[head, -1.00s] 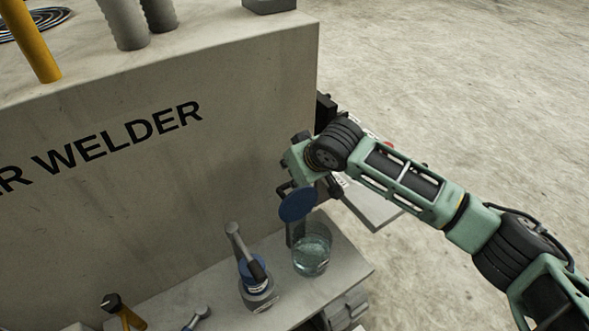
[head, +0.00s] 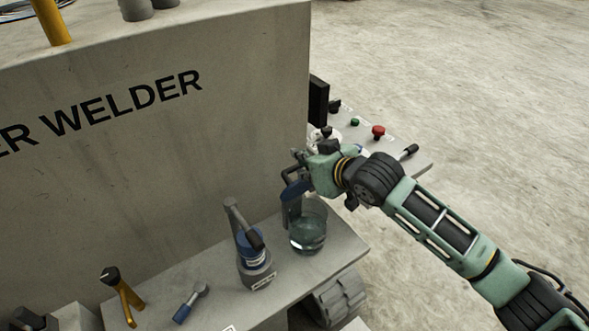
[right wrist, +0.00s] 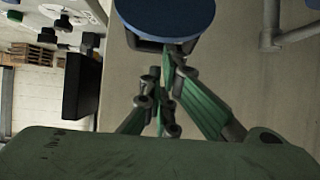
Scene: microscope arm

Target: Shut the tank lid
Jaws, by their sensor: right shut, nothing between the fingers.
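The tank (head: 308,236) is a clear glass vessel with bluish water, near the right end of the low shelf. Its blue round lid (head: 294,190) is raised at the tank's back left side, on a dark upright hinge piece. My right gripper (head: 296,170) is right at the upper part of the lid and partly covers it. In the right wrist view the fingers (right wrist: 163,72) are shut with nothing between them, and the blue lid (right wrist: 166,18) lies just beyond the tips. I cannot tell whether they touch it. My left gripper is out of view.
A grey-blue bottle-like device (head: 255,262) with a lever stands left of the tank. A yellow handle (head: 126,300) and a blue-grey tool (head: 190,302) are farther left. The welder's wall (head: 200,150) rises behind. A panel with a red button (head: 378,131) is at right.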

